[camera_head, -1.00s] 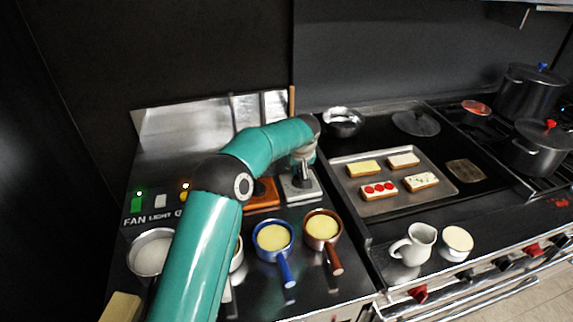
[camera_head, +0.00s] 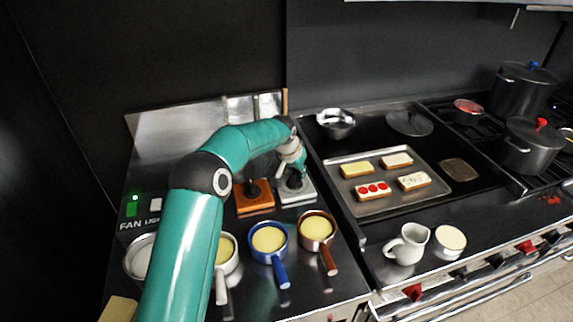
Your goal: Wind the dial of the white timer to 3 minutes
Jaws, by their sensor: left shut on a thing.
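The white timer (camera_head: 304,195) is a pale square block with a dark dial on top, on the steel counter beside the orange timer (camera_head: 255,208). My left gripper (camera_head: 296,179) points down at the white timer and is shut on its dial. The fingers and wrist cover much of the dial, so I cannot read its setting. The orange timer shows its own dark dial, just left of the white one. My right gripper is not in view.
Small saucepans with blue (camera_head: 282,271), brown (camera_head: 329,262) and white handles stand in front of the timers. A tray of toasts (camera_head: 428,202) lies to the right, with a metal bowl (camera_head: 336,122) behind. A white jug (camera_head: 409,244) stands at the front right.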

